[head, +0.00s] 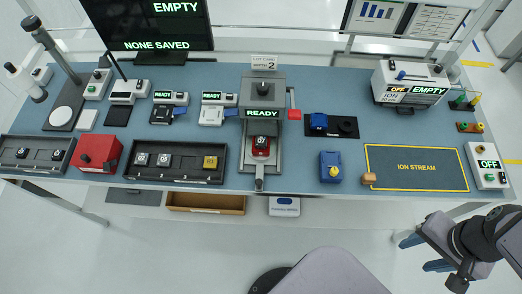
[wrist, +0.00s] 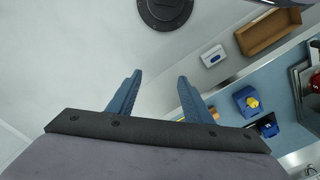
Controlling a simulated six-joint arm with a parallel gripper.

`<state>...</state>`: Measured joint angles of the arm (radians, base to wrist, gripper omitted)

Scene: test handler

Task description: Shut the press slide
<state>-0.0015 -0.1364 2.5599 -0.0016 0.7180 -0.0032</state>
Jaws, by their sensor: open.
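The press (head: 264,90) is a grey upright unit at the middle of the bench, with a READY display on its front and a red lever at its right side. Its slide (head: 259,170) sticks out toward the bench's front edge, with a small knob (head: 259,184) at its front end. A red holder with a dark labelled part (head: 261,146) sits on the slide in front of the press head. My gripper (head: 414,254) is open and empty, off the bench at the lower right, far from the slide. Its two blue fingers stand apart in the wrist view (wrist: 160,77).
Right of the press are a blue box with a yellow knob (head: 331,167) and the ION STREAM mat (head: 417,185). A black tray (head: 176,176) lies to the left. An open brown bin (head: 206,210) sits below the bench front. The floor before the bench is mostly clear.

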